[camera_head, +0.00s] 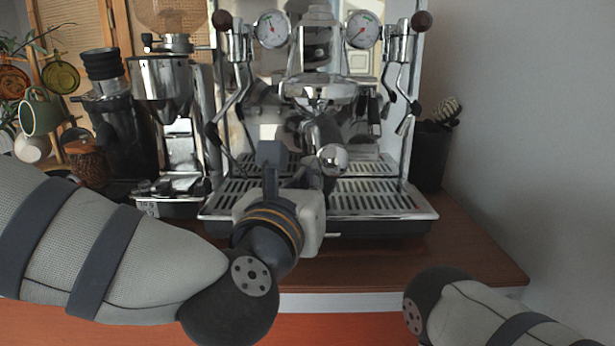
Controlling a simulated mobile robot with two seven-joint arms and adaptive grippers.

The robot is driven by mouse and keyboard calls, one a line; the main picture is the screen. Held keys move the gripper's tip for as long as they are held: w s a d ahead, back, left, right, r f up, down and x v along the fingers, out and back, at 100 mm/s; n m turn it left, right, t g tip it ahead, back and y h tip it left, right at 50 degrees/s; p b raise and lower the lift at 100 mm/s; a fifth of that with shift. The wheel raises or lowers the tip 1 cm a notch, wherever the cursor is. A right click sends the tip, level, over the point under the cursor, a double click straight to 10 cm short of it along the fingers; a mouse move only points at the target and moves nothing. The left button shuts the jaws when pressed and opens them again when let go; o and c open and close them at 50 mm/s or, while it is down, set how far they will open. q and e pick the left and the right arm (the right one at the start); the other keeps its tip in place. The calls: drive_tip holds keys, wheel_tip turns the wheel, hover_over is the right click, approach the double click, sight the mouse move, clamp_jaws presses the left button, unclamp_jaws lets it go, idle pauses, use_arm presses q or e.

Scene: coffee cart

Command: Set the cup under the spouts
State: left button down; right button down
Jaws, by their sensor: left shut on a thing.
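The espresso machine (318,90) stands at the back centre of the cart, with a slotted drip tray (385,197) at its front. A portafilter under its group head ends in a round metal knob (332,158) facing me. The spouts are not clearly visible. My left gripper (290,160) reaches in over the left-middle part of the drip tray, below the group head. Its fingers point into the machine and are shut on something. The cup is hidden behind the fingers and wrist, and I cannot make out its outline. My right gripper is out of view.
Mugs hang at the far left, including a green one (40,112). A black container (432,155) stands at the right. The wooden cart top (465,250) is clear at front right.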

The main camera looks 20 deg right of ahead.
use_arm(q)
drive_tip(key=shift+f, duration=0.15)
drive_tip(key=c, duration=1.7)
unclamp_jaws()
drive_tip(key=shift+s, duration=0.1)
drive_tip(key=v, duration=1.2)
drive_tip(key=s+a+f+m+g+y+p, duration=0.1)
drive_tip(key=s+a+f+m+g, duration=0.15)
drive_tip(key=f+m, duration=0.45)
drive_tip(key=s+a+f+m+g+y, duration=0.1)
drive_tip(key=s+a+f+m+g, duration=0.15)
drive_tip(key=f, duration=0.85)
drive_tip(key=s+a+f+m+g+y+p, duration=0.1)
drive_tip(key=s+f+m+g, duration=0.15)
drive_tip(key=f+m, duration=0.45)
drive_tip(key=s+a+f+m+g+y, duration=0.2)
drive_tip(key=s+a+f+m+g, duration=0.3)
drive_tip(key=s+a+f, duration=0.6)
drive_tip(key=s+a+f+m+g+y, duration=0.2)
drive_tip(key=s+a+m, duration=0.2)
drive_tip(key=s+a, duration=0.2)
drive_tip(key=s+a+f+m+g+y+p, duration=0.1)
drive_tip(key=s+a+f+m+g+y, duration=0.1)
drive_tip(key=s+a+m, duration=0.3)
drive_tip(key=s+a+f+g, duration=0.1)
drive_tip(key=s, duration=0.2)
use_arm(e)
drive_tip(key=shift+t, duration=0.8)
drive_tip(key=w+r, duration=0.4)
